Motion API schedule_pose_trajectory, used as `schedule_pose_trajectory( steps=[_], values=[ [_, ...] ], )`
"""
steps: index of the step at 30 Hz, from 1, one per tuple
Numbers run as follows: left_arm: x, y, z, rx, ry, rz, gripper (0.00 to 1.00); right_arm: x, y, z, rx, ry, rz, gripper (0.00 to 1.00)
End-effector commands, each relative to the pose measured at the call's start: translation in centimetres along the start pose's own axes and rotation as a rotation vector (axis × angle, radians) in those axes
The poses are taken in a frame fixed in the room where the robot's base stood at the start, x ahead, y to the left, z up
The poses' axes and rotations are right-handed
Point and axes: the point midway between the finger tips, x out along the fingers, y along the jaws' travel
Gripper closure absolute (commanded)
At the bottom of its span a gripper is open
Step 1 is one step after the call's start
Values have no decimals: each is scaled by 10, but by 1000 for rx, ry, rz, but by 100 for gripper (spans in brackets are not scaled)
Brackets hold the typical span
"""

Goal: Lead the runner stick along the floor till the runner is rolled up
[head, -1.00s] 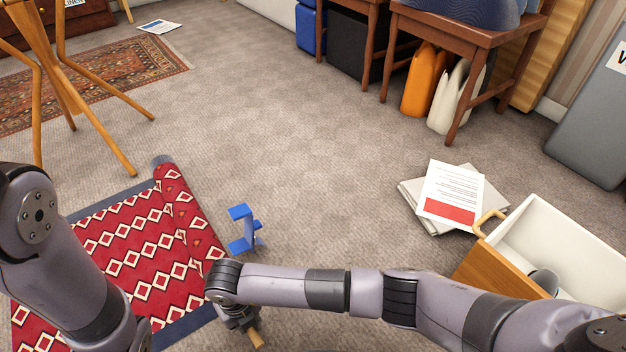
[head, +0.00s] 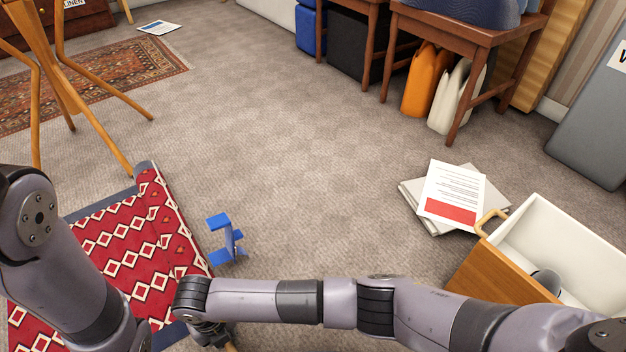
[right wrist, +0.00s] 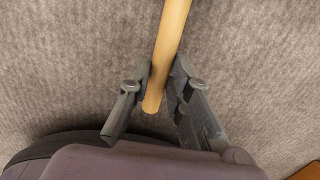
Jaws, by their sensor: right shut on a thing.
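The red runner (head: 115,235) with white diamonds and a blue-grey border lies at the lower left of the head view. Its right edge is a roll (head: 165,205). My right gripper (right wrist: 165,78) is shut on the wooden stick (right wrist: 170,40), near the stick's end, above the carpet. In the head view, a bit of the stick (head: 231,347) shows below my right wrist. The link between stick and roll is hidden by my right arm. My left arm covers part of the runner; its gripper is out of view.
A blue clamp-like piece (head: 224,238) stands close right of the roll; I cannot tell whether it is attached. Wooden stand legs (head: 100,130) rise beyond the runner. Papers (head: 450,195) and an open drawer (head: 548,250) are at right. The middle carpet is clear.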

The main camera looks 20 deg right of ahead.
Motion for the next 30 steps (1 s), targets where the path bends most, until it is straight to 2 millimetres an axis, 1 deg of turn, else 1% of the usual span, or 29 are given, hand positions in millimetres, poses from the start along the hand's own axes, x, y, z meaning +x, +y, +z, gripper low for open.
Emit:
schedule_pose_trajectory(
  steps=[1, 9, 14, 23, 26, 30],
  values=[
    [-3, 0, -1, 0, 0, 0, 19, 1, 7, 0, -2, 0, 3, 100],
    [-10, 2, -4, 0, 0, 0, 19, 1, 32, 0, -2, 0, 1, 100],
    [-11, 2, -4, 0, 0, 0, 19, 0, 38, 0, 0, 0, 0, 100],
    [-11, 2, -4, 0, 0, 0, 19, 0, 39, 0, 0, 0, 0, 100],
    [-14, 3, -5, 0, 0, 0, 19, 1, 45, 0, -1, 0, 1, 100],
    [-20, 5, -7, 3, 0, 7, 19, 2, 60, 0, -2, -1, 2, 100]
  ],
)
